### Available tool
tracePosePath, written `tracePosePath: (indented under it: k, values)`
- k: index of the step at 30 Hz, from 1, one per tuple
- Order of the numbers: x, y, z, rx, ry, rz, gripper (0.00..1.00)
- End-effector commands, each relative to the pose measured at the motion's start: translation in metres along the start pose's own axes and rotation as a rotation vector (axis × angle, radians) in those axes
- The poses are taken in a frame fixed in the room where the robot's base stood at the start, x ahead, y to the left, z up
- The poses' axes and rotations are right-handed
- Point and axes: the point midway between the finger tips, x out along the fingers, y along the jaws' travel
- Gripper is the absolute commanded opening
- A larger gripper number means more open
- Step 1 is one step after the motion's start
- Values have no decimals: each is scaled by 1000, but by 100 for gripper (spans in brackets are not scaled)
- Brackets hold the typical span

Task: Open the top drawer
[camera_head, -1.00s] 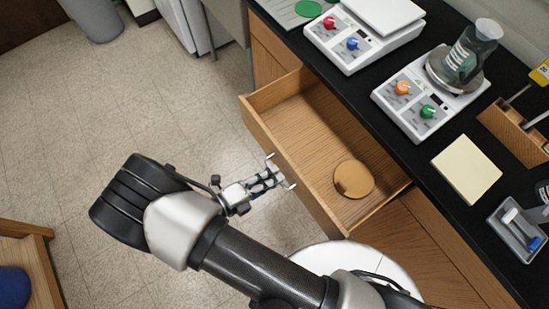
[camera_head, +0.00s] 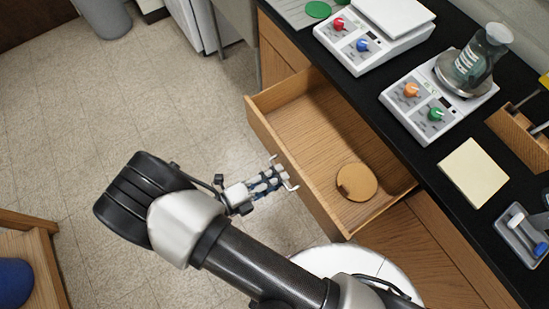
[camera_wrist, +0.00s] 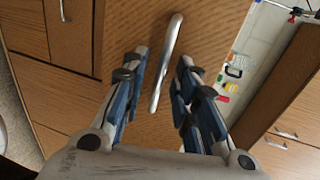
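The top drawer (camera_head: 300,165) is pulled well out from the wooden cabinet under the black bench. A round wooden disc (camera_head: 357,182) lies inside it. My gripper (camera_head: 283,173) is in front of the drawer's front panel. In the wrist view, the silver bar handle (camera_wrist: 165,62) on the drawer front (camera_wrist: 205,30) shows between the two fingers of my gripper (camera_wrist: 160,75). The fingers are spread, with gaps on both sides of the handle, and hold nothing. In the head view the handle is hard to make out behind the fingers.
Two white devices (camera_head: 375,35) (camera_head: 440,100) stand on the bench, one bearing a flask (camera_head: 482,55). A yellow pad (camera_head: 473,172) and grey tray (camera_head: 522,235) lie nearby. A wooden piece (camera_head: 35,262) is at lower left. Floor left of the drawer is clear.

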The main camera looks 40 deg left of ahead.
Motion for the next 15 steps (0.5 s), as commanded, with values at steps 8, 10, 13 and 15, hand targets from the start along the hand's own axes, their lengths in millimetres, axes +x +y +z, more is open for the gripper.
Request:
tracePosePath:
  k: [8,10,13,15]
  values:
    - [-4,0,0,1,-1,0,27]
    - [-11,0,1,2,-4,-1,27]
    - [-28,0,1,1,-6,0,27]
    - [-43,0,1,3,-6,1,27]
